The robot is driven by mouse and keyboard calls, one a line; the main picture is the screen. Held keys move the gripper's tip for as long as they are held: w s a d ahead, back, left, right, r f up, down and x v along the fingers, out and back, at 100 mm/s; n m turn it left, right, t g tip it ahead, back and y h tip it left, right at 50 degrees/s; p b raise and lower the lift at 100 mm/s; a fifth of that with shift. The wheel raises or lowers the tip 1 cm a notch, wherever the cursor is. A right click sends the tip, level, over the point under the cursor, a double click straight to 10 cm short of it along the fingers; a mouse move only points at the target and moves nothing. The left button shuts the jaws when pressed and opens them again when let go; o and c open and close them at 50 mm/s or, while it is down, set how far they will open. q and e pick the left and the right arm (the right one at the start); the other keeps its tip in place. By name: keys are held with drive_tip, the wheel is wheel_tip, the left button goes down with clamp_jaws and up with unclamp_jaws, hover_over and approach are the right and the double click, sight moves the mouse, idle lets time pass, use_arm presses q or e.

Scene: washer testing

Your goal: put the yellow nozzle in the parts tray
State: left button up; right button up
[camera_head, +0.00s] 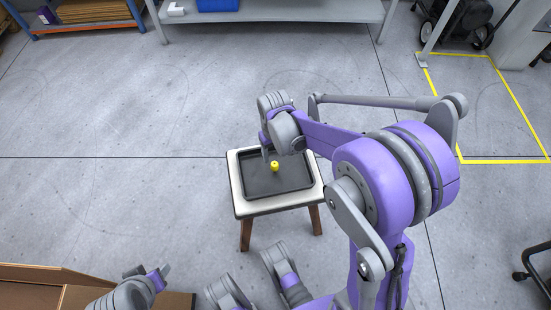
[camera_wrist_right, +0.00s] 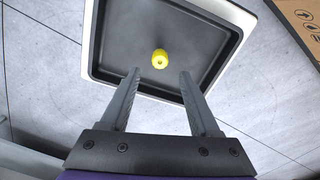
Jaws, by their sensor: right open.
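The yellow nozzle (camera_head: 275,165) is inside the dark parts tray (camera_head: 291,187), which sits on a small white-topped stool. In the right wrist view the nozzle (camera_wrist_right: 159,59) shows as a small yellow piece near the middle of the tray floor (camera_wrist_right: 124,45). My right gripper (camera_wrist_right: 159,73) is open, its two fingers apart, with nothing between them. The nozzle shows just past the fingertips. In the head view my right gripper (camera_head: 270,153) is over the tray and partly hidden by its own wrist. My left gripper (camera_head: 152,272) is at lower left, away from the stool; its jaws are unclear.
The stool (camera_head: 240,200) stands on open grey floor. Cardboard boxes (camera_head: 30,274) are at lower left. A grey bench (camera_head: 290,12) with a blue bin (camera_head: 217,5) stands at the back. Yellow floor tape (camera_head: 505,161) marks an area at right.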

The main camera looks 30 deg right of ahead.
sight(275, 164)
drive_tip(key=s+a+r+t+p, duration=0.1)
drive_tip(key=s+a+r+t, duration=0.15)
drive_tip(key=s+r, duration=0.55)
drive_tip(key=s+a+r+t, duration=0.1)
drive_tip(key=s+a, duration=0.3)
drive_tip(key=s, duration=0.5)
drive_tip(key=shift+a+r+n+t, duration=0.15)
drive_tip(key=shift+r+n+t, duration=0.15)
drive_tip(key=shift+n+t, duration=0.15)
